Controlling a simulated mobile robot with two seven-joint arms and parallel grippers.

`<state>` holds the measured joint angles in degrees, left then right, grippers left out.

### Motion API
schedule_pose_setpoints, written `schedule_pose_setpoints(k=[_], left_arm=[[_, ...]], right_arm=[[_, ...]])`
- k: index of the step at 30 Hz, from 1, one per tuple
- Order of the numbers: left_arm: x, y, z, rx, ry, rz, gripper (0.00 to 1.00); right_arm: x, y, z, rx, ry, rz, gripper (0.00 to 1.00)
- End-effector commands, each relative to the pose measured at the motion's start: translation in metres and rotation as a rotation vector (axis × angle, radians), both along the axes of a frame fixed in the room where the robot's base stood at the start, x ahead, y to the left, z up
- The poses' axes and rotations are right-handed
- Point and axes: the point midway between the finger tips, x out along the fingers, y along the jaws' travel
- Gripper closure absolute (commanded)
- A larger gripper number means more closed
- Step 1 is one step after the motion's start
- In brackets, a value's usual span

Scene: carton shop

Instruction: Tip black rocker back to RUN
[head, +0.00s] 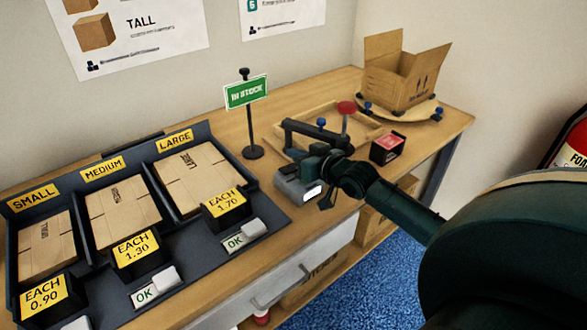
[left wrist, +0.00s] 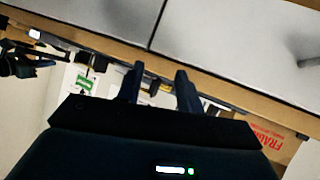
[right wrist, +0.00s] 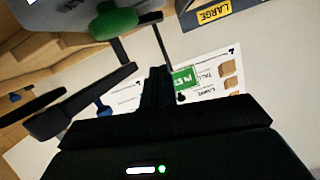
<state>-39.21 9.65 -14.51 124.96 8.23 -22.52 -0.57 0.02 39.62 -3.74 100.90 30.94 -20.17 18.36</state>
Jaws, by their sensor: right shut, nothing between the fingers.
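My right gripper (head: 318,168) reaches in from the right over the bench, beside a low grey housing (head: 292,186). In the right wrist view its fingers (right wrist: 157,72) are together with nothing between them. A green rounded knob (right wrist: 115,22) shows there in front of a grey surface, up and left of the fingertips. I cannot pick out the black rocker for certain; my right gripper and arm cover part of the housing. My left gripper (left wrist: 159,72) shows only in its own wrist view, with its fingers apart and empty.
A black lever arm (head: 305,130) and a red knob (head: 346,107) stand behind the right gripper. The IN STOCK sign (head: 246,92) is to the left. An open carton (head: 395,85) stands at the back right. The sorting tray (head: 205,255) fills the bench's left side.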

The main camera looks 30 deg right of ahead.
Motion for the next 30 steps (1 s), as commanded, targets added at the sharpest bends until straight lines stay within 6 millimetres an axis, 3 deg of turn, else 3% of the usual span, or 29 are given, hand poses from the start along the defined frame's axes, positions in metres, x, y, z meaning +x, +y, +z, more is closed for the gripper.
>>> schedule_pose_setpoints(k=[1, 3, 9, 23, 28, 30], left_arm=[[0.000, 0.000, -0.001, -0.002, -0.001, 0.001, 0.64], [0.000, 0.000, -0.001, -0.005, -0.003, 0.002, 0.64], [0.001, 0.000, 0.000, -0.012, -0.008, 0.004, 0.64], [0.000, 0.000, 0.000, -0.014, -0.005, 0.005, 0.64], [-0.001, 0.000, 0.009, 0.001, -0.002, 0.004, 0.64], [-0.001, 0.000, 0.003, 0.006, 0.000, 0.002, 0.64]], right_arm=[[0.009, 0.001, -0.001, 0.001, -0.003, -0.001, 1.00], [0.006, 0.004, -0.017, 0.002, 0.003, 0.000, 1.00], [0.005, 0.007, -0.037, 0.001, 0.001, 0.000, 1.00], [0.005, 0.008, -0.041, -0.005, 0.000, 0.000, 1.00], [0.005, 0.011, -0.047, -0.108, -0.007, -0.001, 1.00], [0.005, 0.010, -0.049, -0.114, -0.010, 0.000, 1.00]])
